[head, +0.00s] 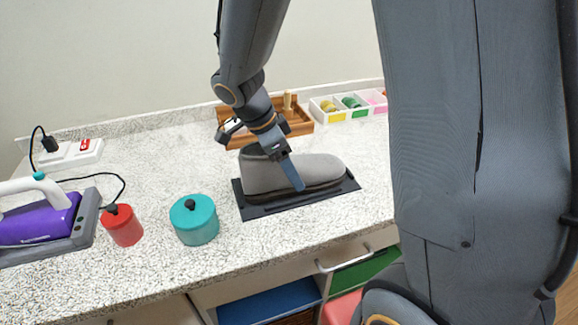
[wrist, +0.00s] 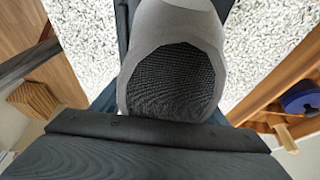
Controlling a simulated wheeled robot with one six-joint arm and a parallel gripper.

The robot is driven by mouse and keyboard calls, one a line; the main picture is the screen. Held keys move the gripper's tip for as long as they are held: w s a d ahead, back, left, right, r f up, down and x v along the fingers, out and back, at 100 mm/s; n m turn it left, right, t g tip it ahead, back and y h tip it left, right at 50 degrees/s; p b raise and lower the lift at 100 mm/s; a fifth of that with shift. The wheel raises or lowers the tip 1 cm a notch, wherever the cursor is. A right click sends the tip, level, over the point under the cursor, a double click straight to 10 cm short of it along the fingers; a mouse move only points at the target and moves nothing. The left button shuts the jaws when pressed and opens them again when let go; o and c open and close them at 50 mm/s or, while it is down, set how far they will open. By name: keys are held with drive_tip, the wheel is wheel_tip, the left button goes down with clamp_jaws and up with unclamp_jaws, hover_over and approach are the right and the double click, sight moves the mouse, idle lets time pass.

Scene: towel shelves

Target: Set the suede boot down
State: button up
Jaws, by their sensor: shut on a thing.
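The grey suede boot (head: 317,170) is upright over a flat black tray (head: 245,208) on the speckled counter, its toe pointing right. In the head view its dark sole appears at or just above the tray; I cannot tell whether it touches. My gripper (head: 290,172) comes down from above and is shut on the boot, with one blue finger against its near side. In the wrist view the boot (wrist: 175,35) fills the middle, its dark mesh opening facing the camera. The far finger is hidden.
A teal pot (head: 195,222) and a red pot (head: 123,226) stand left of the tray. A purple iron (head: 40,218) is at far left. A wooden tray (head: 300,122) and a white divided box (head: 338,115) are behind. A drawer below is partly open.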

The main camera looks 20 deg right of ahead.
drive_tip(key=o, duration=1.4)
drive_tip(key=shift+c, duration=0.2)
drive_tip(key=b+v, duration=0.2)
drive_tip(key=v, duration=1)
